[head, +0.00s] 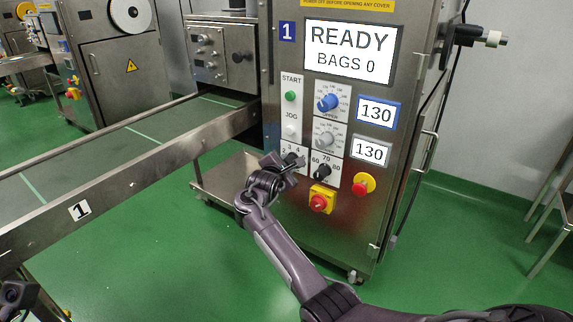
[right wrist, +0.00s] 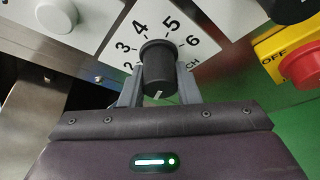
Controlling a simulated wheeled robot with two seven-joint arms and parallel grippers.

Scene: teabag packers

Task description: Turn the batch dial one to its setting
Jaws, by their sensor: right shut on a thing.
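The batch dial is a black knob (right wrist: 158,68) on a white plate with numbers 2 to 6 around it. In the head view its plate (head: 292,149) is low on the machine's front, left of the 60-70-80 dial, and my gripper covers most of it. My right gripper (head: 287,164) is at the knob. In the right wrist view its fingers (right wrist: 160,90) are shut on the knob's two sides. A white mark shows on the knob's end, toward the gripper; I cannot tell which number it points to.
The screen (head: 348,52) reads READY, BAGS 0. A blue dial (head: 328,102) and a grey dial (head: 325,139) sit above, beside 130 displays. A red-on-yellow switch (head: 320,200) and a red stop button (head: 362,184) are close right. A conveyor (head: 120,175) runs left.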

